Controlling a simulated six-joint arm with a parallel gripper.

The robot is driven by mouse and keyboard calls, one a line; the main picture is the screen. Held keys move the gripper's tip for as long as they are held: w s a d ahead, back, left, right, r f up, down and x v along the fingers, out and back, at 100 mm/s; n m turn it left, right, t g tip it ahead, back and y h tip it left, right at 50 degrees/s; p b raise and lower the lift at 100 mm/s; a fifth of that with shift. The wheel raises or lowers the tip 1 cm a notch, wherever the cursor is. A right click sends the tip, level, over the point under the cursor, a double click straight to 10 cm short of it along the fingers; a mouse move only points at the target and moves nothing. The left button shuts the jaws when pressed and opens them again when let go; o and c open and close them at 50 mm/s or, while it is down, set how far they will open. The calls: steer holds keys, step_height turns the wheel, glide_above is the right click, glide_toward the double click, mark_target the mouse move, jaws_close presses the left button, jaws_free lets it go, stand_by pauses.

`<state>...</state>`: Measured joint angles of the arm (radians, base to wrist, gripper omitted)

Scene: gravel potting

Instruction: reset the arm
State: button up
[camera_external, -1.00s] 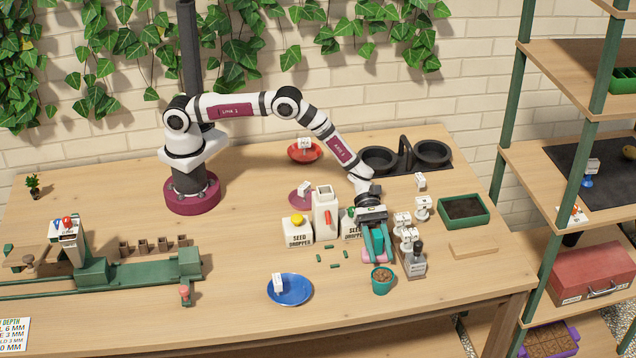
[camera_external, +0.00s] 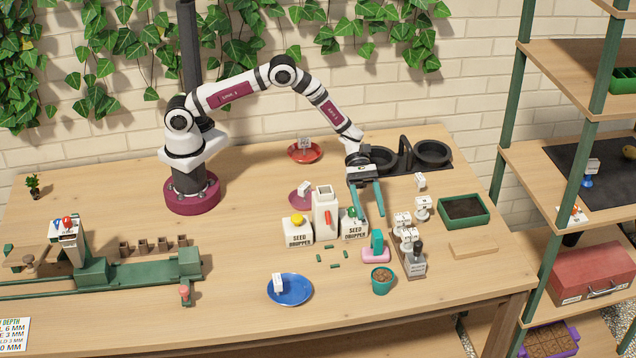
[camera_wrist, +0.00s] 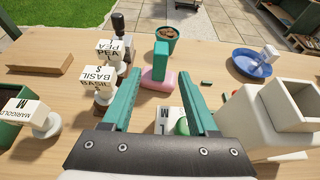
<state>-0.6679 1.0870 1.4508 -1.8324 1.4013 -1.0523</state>
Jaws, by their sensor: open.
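My gripper (camera_external: 369,201) is open and empty, pointing down above the table between the white seed dropper (camera_external: 353,224) and the labelled white stamps (camera_external: 403,220). In the wrist view its two green fingers (camera_wrist: 160,107) stand wide apart. A pink block with a teal handle (camera_external: 376,250) stands on the table in front of the gripper, apart from it. It also shows in the wrist view (camera_wrist: 158,75) beyond the fingertips. A teal pot with brown fill (camera_external: 382,281) stands just in front of the pink block and shows at the top of the wrist view (camera_wrist: 166,38).
Another seed dropper (camera_external: 298,229) and a tall white dispenser (camera_external: 325,212) stand left of the gripper. A blue plate (camera_external: 304,292) lies at the front. A green tray (camera_external: 485,218) and a wooden block (camera_external: 473,247) are at the right. Small green pieces (camera_external: 335,266) lie loose on the table.

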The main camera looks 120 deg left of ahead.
stand_by(0.3)
steer(key=s+r+m+g, duration=0.1)
steer(key=r+m, duration=0.1)
steer(key=s+r+m+g+y, duration=0.1)
steer(key=r+m, duration=0.1)
steer(key=s+r+m+g, duration=0.2)
steer(key=r, duration=0.1)
steer(key=shift+s, duration=0.1)
steer(key=s+d+r+m+g+y, duration=0.4)
steer(key=s+d+r+m, duration=0.3)
steer(key=s+m, duration=0.3)
steer(key=s+d+m+g+y, duration=0.1)
steer(key=s+d+m+y, duration=0.1)
steer(key=s+m, duration=0.5)
steer(key=s+d+m+g+y, duration=0.1)
steer(key=s+m+y, duration=0.3)
steer(key=s, duration=1.2)
steer(key=d+m, duration=0.1)
steer(key=m, duration=0.3)
steer(key=shift+r+m, duration=0.3)
steer(key=shift+r, duration=0.1)
